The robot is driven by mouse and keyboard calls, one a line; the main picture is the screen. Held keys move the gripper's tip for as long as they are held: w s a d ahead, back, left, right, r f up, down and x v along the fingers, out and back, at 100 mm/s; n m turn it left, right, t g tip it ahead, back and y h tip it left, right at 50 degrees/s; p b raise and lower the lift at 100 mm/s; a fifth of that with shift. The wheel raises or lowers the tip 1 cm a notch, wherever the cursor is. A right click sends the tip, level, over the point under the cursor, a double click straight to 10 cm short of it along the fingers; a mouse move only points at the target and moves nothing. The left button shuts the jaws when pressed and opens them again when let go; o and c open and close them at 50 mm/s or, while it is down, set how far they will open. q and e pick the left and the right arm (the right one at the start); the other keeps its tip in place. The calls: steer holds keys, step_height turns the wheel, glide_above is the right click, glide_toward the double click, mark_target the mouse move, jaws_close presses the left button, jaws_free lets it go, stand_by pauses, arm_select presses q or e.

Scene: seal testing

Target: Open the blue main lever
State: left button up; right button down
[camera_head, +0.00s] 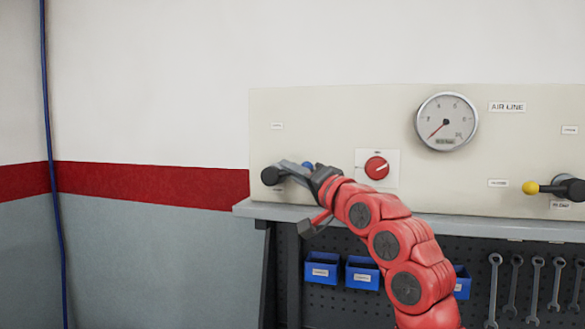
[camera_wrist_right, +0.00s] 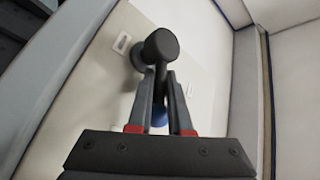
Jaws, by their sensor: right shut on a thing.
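The blue main lever is at the left end of the cream panel. Its round blue end (camera_head: 307,166) shows just above my gripper, and its black round body (camera_head: 271,176) is at the left. In the right wrist view the black body (camera_wrist_right: 160,45) is beyond the fingertips, and the blue end (camera_wrist_right: 159,116) is partly hidden between the fingers. My right gripper (camera_head: 289,168) is shut on the lever's arm, with a finger on each side; it also shows in the right wrist view (camera_wrist_right: 161,85). The lever's arm is mostly hidden. My left gripper is out of view.
A red dial (camera_head: 377,168) is right of the lever. A round gauge (camera_head: 446,122) and a yellow-ended lever (camera_head: 531,188) are farther right. Blue bins (camera_head: 322,270) and wrenches (camera_head: 495,290) hang below the shelf edge (camera_head: 500,228). The wall at the left is clear except for a blue cable (camera_head: 50,130).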

steer(key=shift+a+r+n+g+h+p, duration=0.15)
steer(key=shift+r+n+g+h+p, duration=0.15)
steer(key=shift+r+n+g+p, duration=0.45)
steer(key=shift+w+a+n+g+h+p, duration=0.1)
steer(key=shift+a+n+g+h+p, duration=0.05)
steer(key=shift+n+g+h+p, duration=0.35)
steer(key=c, duration=0.9)
jaws_free()
steer(key=shift+o, duration=0.2)
